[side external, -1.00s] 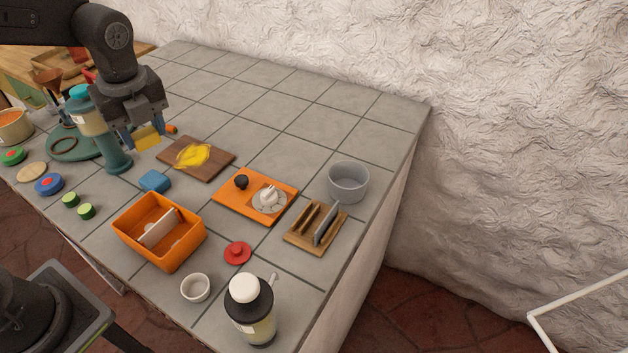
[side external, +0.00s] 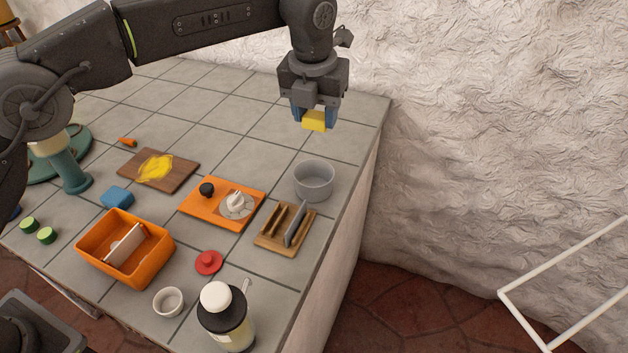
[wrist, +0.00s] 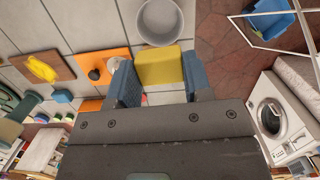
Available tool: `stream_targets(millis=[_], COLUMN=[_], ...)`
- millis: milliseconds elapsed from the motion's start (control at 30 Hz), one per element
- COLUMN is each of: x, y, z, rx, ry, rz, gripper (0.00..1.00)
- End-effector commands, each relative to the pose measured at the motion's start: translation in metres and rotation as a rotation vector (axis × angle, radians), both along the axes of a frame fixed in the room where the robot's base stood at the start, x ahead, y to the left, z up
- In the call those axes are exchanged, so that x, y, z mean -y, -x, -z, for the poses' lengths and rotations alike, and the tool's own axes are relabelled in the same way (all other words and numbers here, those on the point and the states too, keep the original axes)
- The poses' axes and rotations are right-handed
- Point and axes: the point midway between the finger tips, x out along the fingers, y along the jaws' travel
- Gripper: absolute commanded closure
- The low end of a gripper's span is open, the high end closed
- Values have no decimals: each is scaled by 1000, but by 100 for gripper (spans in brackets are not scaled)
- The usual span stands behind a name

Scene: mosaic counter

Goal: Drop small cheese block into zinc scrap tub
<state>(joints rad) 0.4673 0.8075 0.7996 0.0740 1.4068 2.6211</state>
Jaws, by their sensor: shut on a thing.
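The small yellow cheese block (side external: 314,120) is held between the blue-grey fingertips of my gripper (side external: 314,114), which is shut on it. The block hangs in the air at the back right of the counter. In the wrist view the block (wrist: 159,66) sits between the two fingers (wrist: 157,76). The zinc scrap tub (side external: 314,182) is a round grey open tub on the tiles. In the side view it appears below my gripper. In the wrist view the tub (wrist: 160,40) lies just beyond the block, and its visible inside looks empty.
Near the tub stand a wooden rack (side external: 271,244) with upright slots and an orange board (side external: 191,212) with a black knob and white piece. A brown board (side external: 183,180) with a yellow patch and an orange bin (side external: 93,247) lie further left. The counter's right edge is close.

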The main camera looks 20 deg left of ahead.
Motion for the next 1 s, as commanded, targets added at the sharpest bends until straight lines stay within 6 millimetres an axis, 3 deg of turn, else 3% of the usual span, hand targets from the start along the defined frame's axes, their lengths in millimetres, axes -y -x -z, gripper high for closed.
stream_targets(millis=[167,700,1000], x=[14,14,14], y=[0,0,0], z=[6,58,63], rx=[2,2,3], ry=[0,0,0], rz=[48,46,46], gripper=[77,77,77])
